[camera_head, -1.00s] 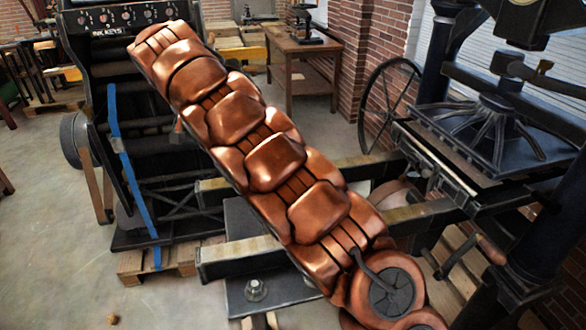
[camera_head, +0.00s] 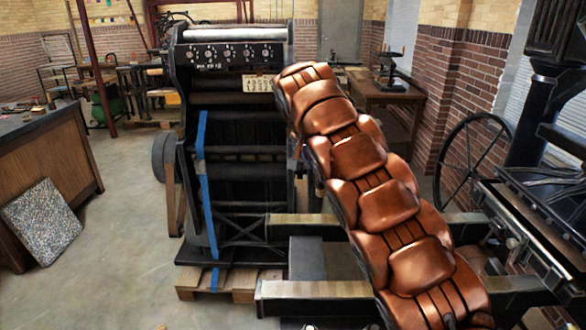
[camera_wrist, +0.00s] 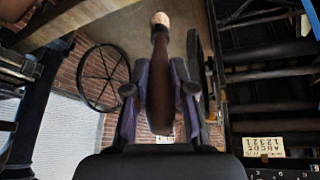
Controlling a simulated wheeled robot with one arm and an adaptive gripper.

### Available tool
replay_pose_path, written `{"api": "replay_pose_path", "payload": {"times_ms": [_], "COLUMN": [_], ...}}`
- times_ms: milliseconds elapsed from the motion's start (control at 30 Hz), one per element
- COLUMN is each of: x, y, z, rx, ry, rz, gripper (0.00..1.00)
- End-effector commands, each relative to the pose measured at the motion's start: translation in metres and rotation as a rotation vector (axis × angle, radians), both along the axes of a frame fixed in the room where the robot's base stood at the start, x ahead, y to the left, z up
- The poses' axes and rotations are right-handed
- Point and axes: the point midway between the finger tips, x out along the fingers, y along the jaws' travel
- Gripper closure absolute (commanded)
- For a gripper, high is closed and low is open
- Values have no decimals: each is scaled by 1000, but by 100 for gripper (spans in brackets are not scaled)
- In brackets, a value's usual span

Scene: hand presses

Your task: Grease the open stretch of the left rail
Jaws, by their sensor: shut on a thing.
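My gripper (camera_wrist: 160,105) is shut on a dark brown tool (camera_wrist: 160,75) in the wrist view. The tool has a long handle and a pale rounded end, which points away from my palm. In the head view my copper arm hides my gripper and the tool. Two dark rails run out from the press to the left: a far rail (camera_head: 290,228) and a near rail (camera_head: 315,290). My arm crosses in front of both and hides part of their length. I cannot tell which is the left rail, nor see grease on either.
The hand press (camera_head: 545,215) stands at the right, with a spoked wheel (camera_head: 470,165) behind it. A dark machine with a blue strap (camera_head: 207,185) stands on a wooden pallet (camera_head: 240,286). A speckled slab (camera_head: 42,224) leans at the left. Floor at the lower left is clear.

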Motion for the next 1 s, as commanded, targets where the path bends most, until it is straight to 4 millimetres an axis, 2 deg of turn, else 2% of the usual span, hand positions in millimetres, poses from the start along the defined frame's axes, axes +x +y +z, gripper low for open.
{"api": "replay_pose_path", "payload": {"times_ms": [33,100,467,800,1000], "x": [5,11,23,6,-12], "y": [-23,-51,-195,-329,-396], "z": [0,0,1,2,4], "rx": [3,4,13,12,6], "ry": [5,11,21,11,-4], "rz": [-8,-7,-3,-3,-4], "gripper": [100,100,100,100,100]}}
